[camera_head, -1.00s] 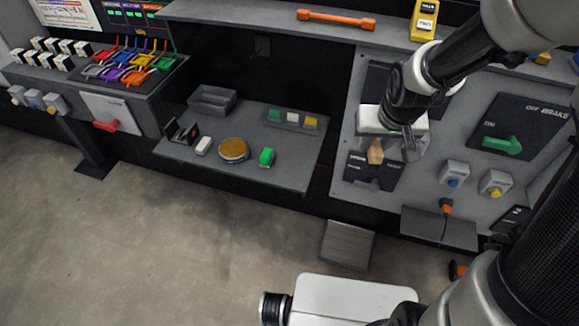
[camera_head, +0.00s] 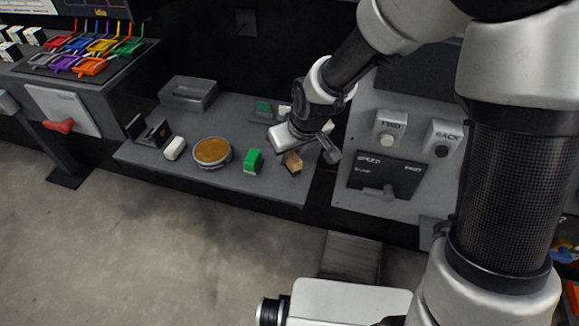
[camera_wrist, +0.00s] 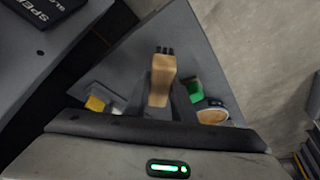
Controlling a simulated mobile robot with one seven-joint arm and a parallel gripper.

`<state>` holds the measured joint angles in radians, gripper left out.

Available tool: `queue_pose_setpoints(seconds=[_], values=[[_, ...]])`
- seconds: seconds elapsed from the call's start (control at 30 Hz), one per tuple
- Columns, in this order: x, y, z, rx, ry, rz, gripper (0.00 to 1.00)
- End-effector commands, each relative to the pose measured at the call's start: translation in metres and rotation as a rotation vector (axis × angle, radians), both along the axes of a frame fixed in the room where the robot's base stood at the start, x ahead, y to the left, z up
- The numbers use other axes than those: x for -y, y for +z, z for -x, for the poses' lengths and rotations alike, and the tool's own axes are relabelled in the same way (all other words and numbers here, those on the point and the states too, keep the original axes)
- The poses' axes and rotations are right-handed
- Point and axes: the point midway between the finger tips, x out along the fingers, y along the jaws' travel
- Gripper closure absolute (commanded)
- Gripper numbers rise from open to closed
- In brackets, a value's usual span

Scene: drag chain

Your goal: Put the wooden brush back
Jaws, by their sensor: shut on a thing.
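My gripper (camera_head: 312,152) is shut on the wooden brush (camera_head: 292,162). It is over the right end of the grey shelf (camera_head: 232,187). In the wrist view the pale wooden handle (camera_wrist: 160,82) points toward me, with dark bristles at its far end. I cannot tell whether the brush touches the shelf. A green block (camera_head: 253,161) lies just left of the brush, and it also shows in the wrist view (camera_wrist: 194,92). The fingertips are partly hidden in both views.
Left on the shelf are a round tin (camera_head: 212,153), a white block (camera_head: 174,148), a black holder (camera_head: 147,131) and a grey tray (camera_head: 188,94). Coloured blocks sit behind my gripper, including a yellow one (camera_wrist: 96,104). A control panel (camera_head: 385,183) stands to the right.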

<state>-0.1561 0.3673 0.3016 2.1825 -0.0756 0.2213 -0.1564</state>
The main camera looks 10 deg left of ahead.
Motion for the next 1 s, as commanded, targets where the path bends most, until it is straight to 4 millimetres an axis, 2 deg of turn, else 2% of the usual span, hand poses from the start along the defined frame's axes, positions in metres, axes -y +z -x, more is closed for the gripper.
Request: queue_pose_setpoints(seconds=[0.3,0.67,0.7,0.8,1.0], values=[[0.000,-0.038,0.000,-0.001,0.001,0.001,1.00],[0.000,-0.042,0.000,0.001,0.000,0.001,1.00],[0.000,-0.042,0.000,0.001,0.000,0.001,0.75],[0.000,-0.041,0.000,0.001,0.000,0.001,0.59],[0.000,-0.041,0.000,0.001,0.000,0.001,0.58]])
